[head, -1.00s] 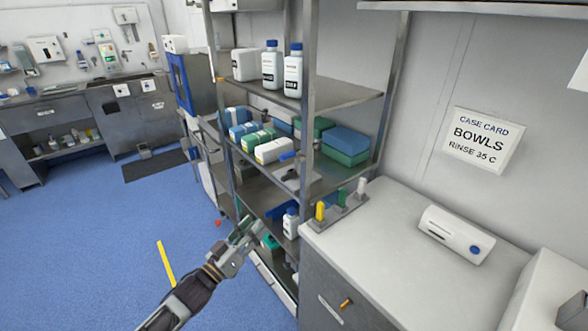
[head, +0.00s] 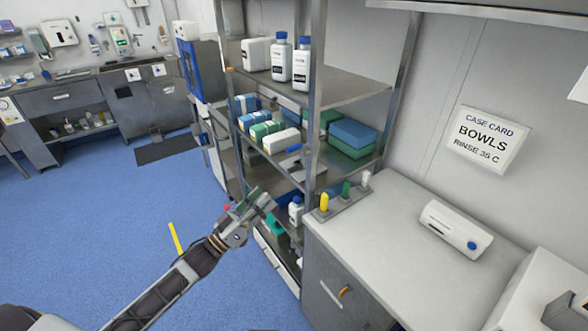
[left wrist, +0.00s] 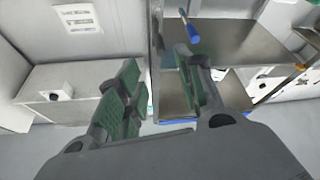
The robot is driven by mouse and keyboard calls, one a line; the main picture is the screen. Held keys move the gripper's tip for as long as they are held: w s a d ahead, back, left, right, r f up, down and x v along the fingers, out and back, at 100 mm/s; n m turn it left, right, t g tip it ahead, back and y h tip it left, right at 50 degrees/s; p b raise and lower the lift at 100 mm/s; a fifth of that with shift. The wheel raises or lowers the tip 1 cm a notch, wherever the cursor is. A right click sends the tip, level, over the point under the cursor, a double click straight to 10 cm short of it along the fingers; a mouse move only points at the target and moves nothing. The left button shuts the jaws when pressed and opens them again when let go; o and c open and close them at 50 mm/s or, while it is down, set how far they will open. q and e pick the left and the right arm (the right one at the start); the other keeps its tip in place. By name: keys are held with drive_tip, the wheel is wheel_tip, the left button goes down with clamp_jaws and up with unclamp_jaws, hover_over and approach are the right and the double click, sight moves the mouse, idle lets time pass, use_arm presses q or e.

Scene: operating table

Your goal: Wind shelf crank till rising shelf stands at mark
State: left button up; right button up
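The steel shelf rack (head: 318,110) stands in the middle of the head view. A blue handle (head: 293,149), which looks like the crank grip, sticks out at the rack's front below the top shelf. It also shows in the left wrist view (left wrist: 190,28), beyond my fingers. My left gripper (head: 262,198) is below and left of the handle, apart from it, in front of the lower rack. Its green-padded fingers (left wrist: 160,92) are spread with nothing between them. I cannot tell which shelf rises, and I make out no height mark.
White bottles (head: 280,60) stand on the top shelf (head: 345,90); blue, green and white packs (head: 352,133) lie below. A grey counter (head: 395,220) with yellow, green and white pegs adjoins the rack's right. Blue floor (head: 120,215) is open to the left.

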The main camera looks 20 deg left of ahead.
sight(294, 167)
use_arm(q)
drive_tip(key=shift+w, duration=0.1)
drive_tip(key=shift+p+x, duration=0.65)
drive_tip(key=shift+x, duration=5.3)
drive_tip(key=shift+p+x, duration=0.35)
drive_tip(key=shift+x, duration=0.45)
use_arm(e)
drive_tip(key=shift+s+a+r, duration=0.2)
drive_tip(key=shift+a+r, duration=0.2)
drive_tip(key=shift+r, duration=0.1)
drive_tip(key=shift+s+a+r, duration=0.15)
drive_tip(key=shift+a+r, duration=0.2)
drive_tip(key=shift+r, duration=0.1)
use_arm(q)
drive_tip(key=c, duration=0.7)
clamp_jaws()
use_arm(e)
drive_tip(key=shift+a, duration=0.2)
